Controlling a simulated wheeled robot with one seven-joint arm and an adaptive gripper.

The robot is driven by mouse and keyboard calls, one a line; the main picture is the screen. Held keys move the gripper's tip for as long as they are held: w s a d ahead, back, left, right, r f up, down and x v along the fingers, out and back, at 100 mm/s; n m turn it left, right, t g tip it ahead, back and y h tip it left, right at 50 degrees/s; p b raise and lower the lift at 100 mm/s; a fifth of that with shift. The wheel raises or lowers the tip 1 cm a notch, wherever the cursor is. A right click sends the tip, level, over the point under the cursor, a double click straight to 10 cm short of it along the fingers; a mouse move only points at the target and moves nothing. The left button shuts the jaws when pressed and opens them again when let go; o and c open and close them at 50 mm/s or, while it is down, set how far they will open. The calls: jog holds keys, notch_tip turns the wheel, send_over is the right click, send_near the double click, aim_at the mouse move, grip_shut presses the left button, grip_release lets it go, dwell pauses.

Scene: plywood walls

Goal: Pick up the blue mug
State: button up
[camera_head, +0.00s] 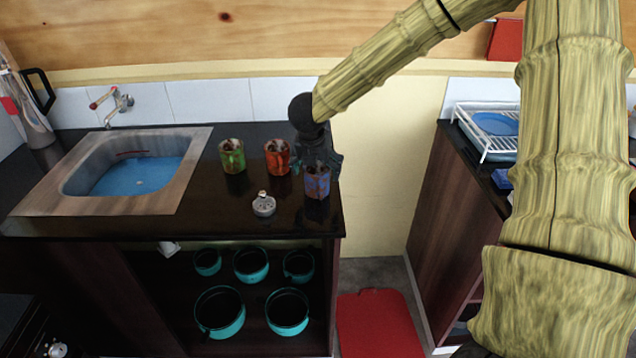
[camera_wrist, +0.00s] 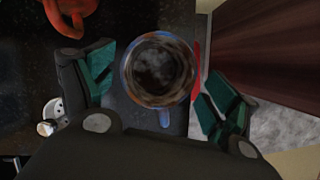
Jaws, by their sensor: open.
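The blue mug (camera_head: 317,184) stands upright on the dark counter, near its right front corner. It is blue with brownish patches. In the wrist view I look down into the mug (camera_wrist: 158,70), whose inside is dark, and its handle points toward the bottom of the picture. My gripper (camera_head: 318,170) is directly above and around the mug. In the wrist view my gripper (camera_wrist: 158,88) is open, with one green-padded finger on each side of the mug. Gaps show between the fingers and the mug. The gripper hides part of the mug's top in the head view.
An orange-red mug (camera_head: 277,158) stands just left of the blue one, and a green mug (camera_head: 232,156) farther left. A small metal item (camera_head: 264,205) lies in front. A sink (camera_head: 190,160) is at left. The counter (camera_head: 320,222) ends just right of the blue mug.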

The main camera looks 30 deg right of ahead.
jog(key=shift+p+x, duration=0.7)
jog(key=shift+x, duration=1.95)
jog(key=shift+a, duration=0.2)
jog(key=c, duration=1.2)
